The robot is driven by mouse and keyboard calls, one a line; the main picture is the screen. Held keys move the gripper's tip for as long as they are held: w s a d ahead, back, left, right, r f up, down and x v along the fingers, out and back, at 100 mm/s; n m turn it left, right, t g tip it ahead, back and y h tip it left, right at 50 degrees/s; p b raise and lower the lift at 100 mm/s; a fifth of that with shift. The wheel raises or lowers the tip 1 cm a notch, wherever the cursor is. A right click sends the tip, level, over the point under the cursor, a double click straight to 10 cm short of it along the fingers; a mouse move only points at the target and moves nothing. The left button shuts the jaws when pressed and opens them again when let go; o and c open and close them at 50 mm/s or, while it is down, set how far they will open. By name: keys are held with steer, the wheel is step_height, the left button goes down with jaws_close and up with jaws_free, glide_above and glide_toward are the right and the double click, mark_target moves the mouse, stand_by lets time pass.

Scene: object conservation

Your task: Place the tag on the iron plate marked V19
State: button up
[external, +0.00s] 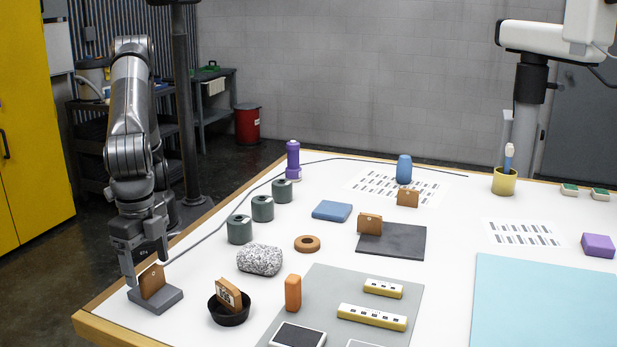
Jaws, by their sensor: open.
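My gripper (146,264) is at the table's left front corner, fingers pointing down and apart. A brown tag (152,282) stands upright on a small grey block (168,299) between or just behind the fingers; I cannot tell whether they touch it. A second brown tag (228,293) with dark markings leans in a black bowl (230,316). A third brown tag (369,225) stands on the left part of a flat dark plate (405,242). A fourth (408,198) stands farther back by a printed sheet. No V19 mark is legible.
A speckled stone (260,260), green cylinders (240,229), a brown ring (307,243) and an orange block (293,293) stand between my gripper and the dark plate. A blue pad (332,211) lies behind. A cable (225,222) runs along the left side.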

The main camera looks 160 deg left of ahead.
step_height(320, 180, up, 8)
steer(key=s+a+r+m+t, duration=0.1)
steer(key=s+r+m, duration=0.1)
steer(key=s+r, duration=0.35)
steer(key=s+a+f+m+t, duration=0.1)
steer(key=s+f+m+t, duration=0.1)
steer(key=s, duration=1.2)
steer(key=s+a+f+m+t, duration=0.1)
steer(key=s+m, duration=0.4)
steer(key=s, duration=0.9)
step_height(320, 180, down, 2)
steer(key=shift+a+f+t, duration=0.25)
steer(key=shift+a+t, duration=0.15)
steer(key=shift+t, duration=0.4)
